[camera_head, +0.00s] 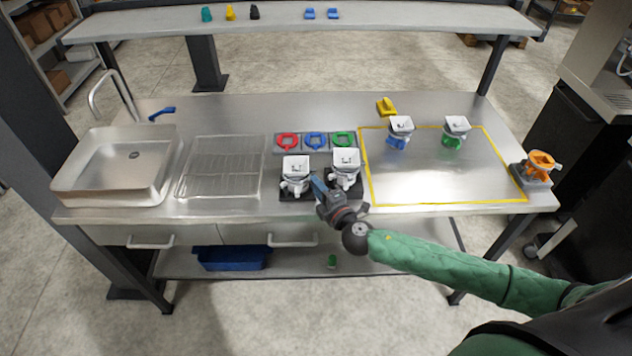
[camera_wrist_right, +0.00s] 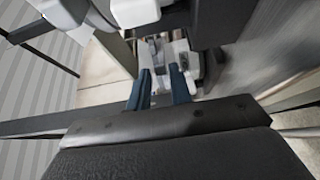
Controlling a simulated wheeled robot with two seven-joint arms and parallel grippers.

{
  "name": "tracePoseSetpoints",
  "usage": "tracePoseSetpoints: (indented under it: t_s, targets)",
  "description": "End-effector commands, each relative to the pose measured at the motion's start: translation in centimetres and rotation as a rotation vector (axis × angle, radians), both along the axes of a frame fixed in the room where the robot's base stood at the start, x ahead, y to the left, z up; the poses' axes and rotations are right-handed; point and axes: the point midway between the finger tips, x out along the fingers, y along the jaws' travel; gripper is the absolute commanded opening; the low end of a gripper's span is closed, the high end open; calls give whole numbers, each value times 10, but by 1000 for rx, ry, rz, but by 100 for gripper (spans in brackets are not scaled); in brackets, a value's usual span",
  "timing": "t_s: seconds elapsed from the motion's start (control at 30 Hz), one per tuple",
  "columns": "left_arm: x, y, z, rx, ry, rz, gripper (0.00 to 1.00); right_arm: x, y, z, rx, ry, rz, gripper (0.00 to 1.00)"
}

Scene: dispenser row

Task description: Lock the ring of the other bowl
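My left gripper is not in view.
Red (camera_head: 287,141), blue (camera_head: 316,140) and green (camera_head: 343,138) rings lie in a tray behind. Two more white bowls, with blue (camera_head: 400,124) and green (camera_head: 456,125) lower parts, stand inside the yellow outline (camera_head: 445,204). An orange piece (camera_head: 541,160) stands at right; a sink (camera_head: 110,185) is left.

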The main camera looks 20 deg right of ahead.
Motion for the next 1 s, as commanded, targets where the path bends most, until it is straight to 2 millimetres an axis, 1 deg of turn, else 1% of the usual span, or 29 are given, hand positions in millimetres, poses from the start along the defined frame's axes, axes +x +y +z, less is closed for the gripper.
tracePoseSetpoints:
  t_s: [0.13,0.43,0.53,0.57,0.83,1.0]
  targets:
    - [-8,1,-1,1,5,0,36,7,2,1,1,0,1,21]
    - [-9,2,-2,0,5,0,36,8,2,0,1,0,1,21]
    - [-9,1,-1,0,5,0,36,8,2,0,1,0,1,1]
    - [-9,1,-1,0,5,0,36,8,2,0,1,0,1,0]
    - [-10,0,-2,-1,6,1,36,7,3,0,2,0,-8,0]
    - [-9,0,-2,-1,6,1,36,6,6,-1,4,2,-44,0]
